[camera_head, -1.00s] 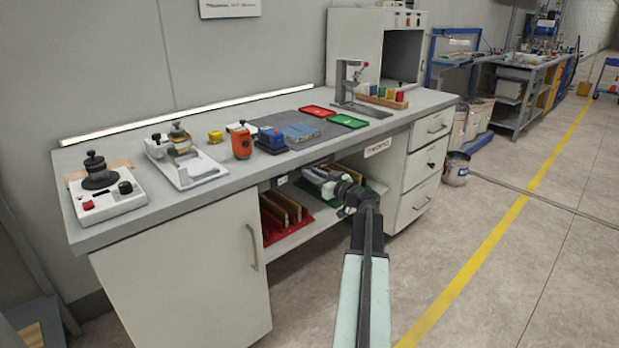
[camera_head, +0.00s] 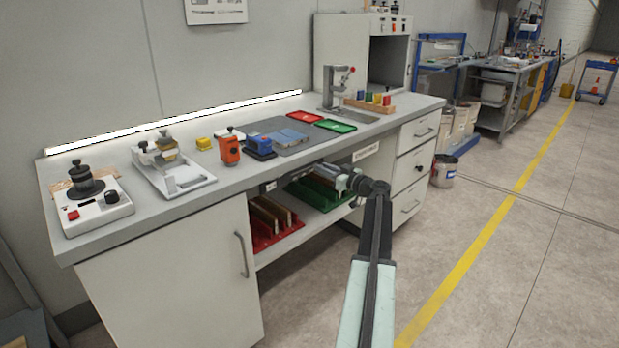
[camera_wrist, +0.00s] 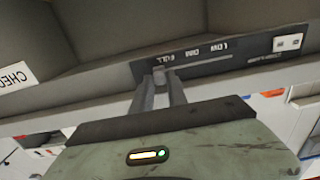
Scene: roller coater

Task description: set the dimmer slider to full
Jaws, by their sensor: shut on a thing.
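The dimmer panel (camera_wrist: 225,52) is a dark strip under the bench's front edge, with upside-down lettering and a slot. Its small grey slider knob (camera_wrist: 159,76) stands at the left end of the slot in the wrist view, near the lettering that seems to read FULL. My gripper (camera_wrist: 160,86) is shut on the knob, one finger on each side. In the head view my gripper (camera_head: 346,180) is at the bench's front, below the edge; its fingertips are hard to make out there. The light strip (camera_head: 180,120) along the wall glows bright white.
The workbench top (camera_head: 225,185) holds several tools and coloured trays. A white switch (camera_wrist: 288,42) sits at the panel's right end in the wrist view. A shelf with a green rack (camera_head: 315,193) and a red rack (camera_head: 272,232) is below. Open floor lies to the right.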

